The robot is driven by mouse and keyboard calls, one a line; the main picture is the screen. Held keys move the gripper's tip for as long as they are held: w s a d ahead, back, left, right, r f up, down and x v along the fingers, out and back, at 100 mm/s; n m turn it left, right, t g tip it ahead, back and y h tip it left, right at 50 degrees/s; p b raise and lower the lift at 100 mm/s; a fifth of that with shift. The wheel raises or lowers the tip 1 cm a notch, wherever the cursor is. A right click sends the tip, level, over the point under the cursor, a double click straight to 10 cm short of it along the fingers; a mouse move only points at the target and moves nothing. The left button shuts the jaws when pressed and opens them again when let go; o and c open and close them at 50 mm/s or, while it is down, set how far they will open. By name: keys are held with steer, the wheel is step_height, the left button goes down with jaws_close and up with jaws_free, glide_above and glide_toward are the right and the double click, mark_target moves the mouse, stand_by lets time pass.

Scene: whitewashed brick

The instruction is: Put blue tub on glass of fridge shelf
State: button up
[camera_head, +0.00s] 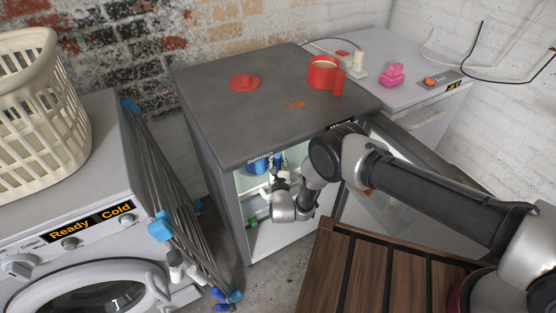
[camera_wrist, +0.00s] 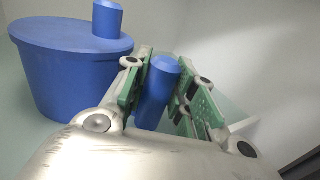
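A wide blue tub (camera_wrist: 65,78) with a flat lid stands at the left of the wrist view. A short blue cylinder (camera_wrist: 107,18) shows at the lid's right side. The tub also shows inside the fridge (camera_head: 258,166), partly hidden behind my arm. My gripper (camera_wrist: 162,95) has green finger pads on both sides of another blue cylinder (camera_wrist: 157,92), which fills the gap between them. Its lower end is hidden by the gripper body. In the head view my gripper (camera_head: 272,178) is at the fridge opening. I cannot tell whether this cylinder touches the tub or a shelf.
The grey fridge (camera_head: 225,130) has its door (camera_head: 365,215) open to the right. A red lid (camera_head: 244,83) and a red mug (camera_head: 322,73) are on top. A drying rack (camera_head: 172,185) and a washing machine (camera_head: 85,240) stand left. A slatted wooden surface (camera_head: 355,270) is in front.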

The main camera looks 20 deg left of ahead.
steer(key=o, duration=0.3)
steer(key=shift+r, duration=0.15)
steer(key=v, duration=1.2)
